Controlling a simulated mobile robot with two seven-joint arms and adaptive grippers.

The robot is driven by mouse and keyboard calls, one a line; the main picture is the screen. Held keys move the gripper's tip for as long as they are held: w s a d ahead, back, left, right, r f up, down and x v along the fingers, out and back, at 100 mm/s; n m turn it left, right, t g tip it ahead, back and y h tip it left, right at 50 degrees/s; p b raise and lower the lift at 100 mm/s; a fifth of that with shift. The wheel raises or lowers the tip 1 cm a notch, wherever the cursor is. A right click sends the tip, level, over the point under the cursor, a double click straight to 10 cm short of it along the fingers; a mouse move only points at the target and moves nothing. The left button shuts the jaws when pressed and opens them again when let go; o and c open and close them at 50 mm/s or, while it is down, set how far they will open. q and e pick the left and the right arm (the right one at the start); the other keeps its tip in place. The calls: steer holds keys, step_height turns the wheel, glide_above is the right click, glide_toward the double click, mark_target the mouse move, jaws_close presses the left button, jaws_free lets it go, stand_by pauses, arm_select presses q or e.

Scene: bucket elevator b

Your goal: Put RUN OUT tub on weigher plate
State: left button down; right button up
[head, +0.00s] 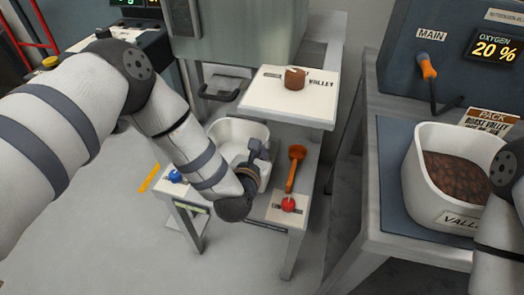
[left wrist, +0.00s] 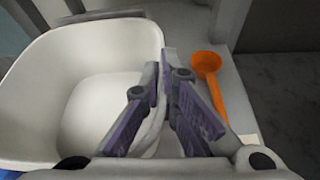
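A white, empty-looking tub (head: 232,133), which I take as the RUN OUT tub, stands on a low stand under the machine; no name shows on it. It fills the left of the left wrist view (left wrist: 95,95). My left gripper (head: 254,160) is at the tub's right wall, with its fingers (left wrist: 162,75) close on either side of the rim and seemingly shut on it. A blue-grey plate (head: 393,190) at the right bears a tub with dark contents; I cannot tell whether this is the weigher plate. My right gripper is out of view.
An orange scoop (head: 292,168) and a red knob (head: 288,204) are right of the tub. A white shelf (head: 290,112) with a brown cup (head: 295,78) overhangs behind. The filled VALLEY tub (head: 430,206) occupies the plate, near my right arm. A blue knob (head: 175,176) is left.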

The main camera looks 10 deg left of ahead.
arm_select(q)
steer(key=shift+f, duration=0.15)
steer(key=c, duration=1.8)
jaws_free()
